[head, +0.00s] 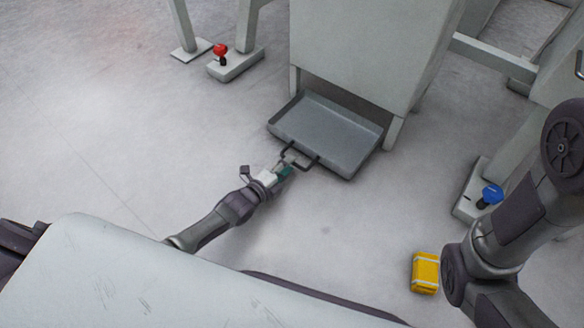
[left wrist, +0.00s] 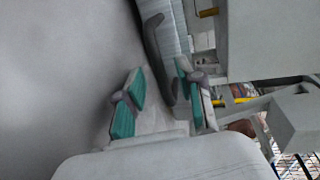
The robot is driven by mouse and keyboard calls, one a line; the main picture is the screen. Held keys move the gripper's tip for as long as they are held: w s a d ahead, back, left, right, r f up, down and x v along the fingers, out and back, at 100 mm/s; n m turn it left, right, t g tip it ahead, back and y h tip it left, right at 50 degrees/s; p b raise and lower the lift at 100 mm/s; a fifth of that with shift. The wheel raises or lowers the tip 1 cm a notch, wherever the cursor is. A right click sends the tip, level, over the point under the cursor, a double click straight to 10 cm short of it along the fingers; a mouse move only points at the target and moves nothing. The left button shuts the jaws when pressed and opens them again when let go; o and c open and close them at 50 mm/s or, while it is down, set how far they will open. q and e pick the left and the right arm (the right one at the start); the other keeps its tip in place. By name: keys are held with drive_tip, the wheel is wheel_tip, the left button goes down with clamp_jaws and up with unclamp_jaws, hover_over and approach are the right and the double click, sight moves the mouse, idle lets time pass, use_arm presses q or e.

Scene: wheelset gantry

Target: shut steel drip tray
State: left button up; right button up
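The grey steel drip tray (head: 325,130) is pulled out from under a large pale cabinet, low near the floor. Its dark bar handle (head: 300,156) sticks out at the front and also shows in the left wrist view (left wrist: 157,45). My left gripper (head: 287,166) is at the handle. In the left wrist view my left gripper (left wrist: 162,82) has its two teal-padded fingers apart, with the end of the handle in the gap between them. Whether a finger touches the handle I cannot tell. My right gripper is outside the view; only its arm shows.
The pale cabinet (head: 365,45) stands over the tray, with legs beside it. A red knob (head: 220,50) and a blue knob (head: 492,194) sit on grey foot plates. A yellow case (head: 425,272) lies on the floor at lower right. The floor left of the tray is clear.

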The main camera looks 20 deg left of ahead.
use_arm(q)
drive_tip(key=shift+b+x, duration=0.55)
drive_tip(key=shift+x, duration=0.8)
clamp_jaws()
